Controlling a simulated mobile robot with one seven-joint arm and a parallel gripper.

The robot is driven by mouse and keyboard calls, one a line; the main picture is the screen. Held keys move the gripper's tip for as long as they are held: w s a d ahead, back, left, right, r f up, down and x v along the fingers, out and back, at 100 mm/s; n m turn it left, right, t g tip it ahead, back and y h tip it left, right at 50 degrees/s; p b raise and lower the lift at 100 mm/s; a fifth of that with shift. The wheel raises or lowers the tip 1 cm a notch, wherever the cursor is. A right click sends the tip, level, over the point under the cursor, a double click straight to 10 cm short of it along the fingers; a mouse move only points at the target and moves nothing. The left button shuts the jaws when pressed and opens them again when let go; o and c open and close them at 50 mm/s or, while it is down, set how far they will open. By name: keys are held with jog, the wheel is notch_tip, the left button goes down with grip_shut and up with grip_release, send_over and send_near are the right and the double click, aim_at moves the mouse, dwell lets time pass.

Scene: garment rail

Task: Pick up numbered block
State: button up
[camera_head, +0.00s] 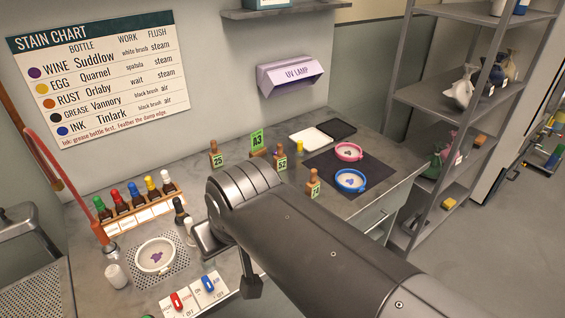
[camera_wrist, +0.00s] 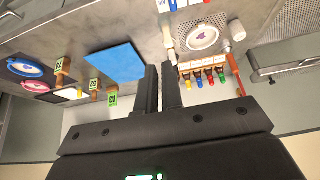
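Several wooden pegs with green number tags stand on the grey counter in the head view: one tagged 25 (camera_head: 214,156), one tagged 52 (camera_head: 281,161) and one at the front right (camera_head: 313,184), its number hard to read. A larger green A3 tag (camera_head: 257,139) stands among them. In the upside-down wrist view tagged blocks show at left (camera_wrist: 60,66), (camera_wrist: 94,86) and (camera_wrist: 112,98). My gripper (camera_wrist: 161,72) has a narrow gap between its two dark fingers and holds nothing. It is apart from the blocks. My arm hides part of the counter in the head view.
A pink-rimmed dish (camera_head: 348,151) and a blue-rimmed dish (camera_head: 350,180) lie on a dark mat. A bottle rack (camera_head: 140,211), a stained disc (camera_head: 155,256) and switches (camera_head: 208,285) are at left. A blue square (camera_wrist: 116,63) shows in the wrist view. Shelves (camera_head: 450,100) stand at right.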

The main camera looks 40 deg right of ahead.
jog(key=o, duration=0.8)
jog(key=shift+c, duration=0.2)
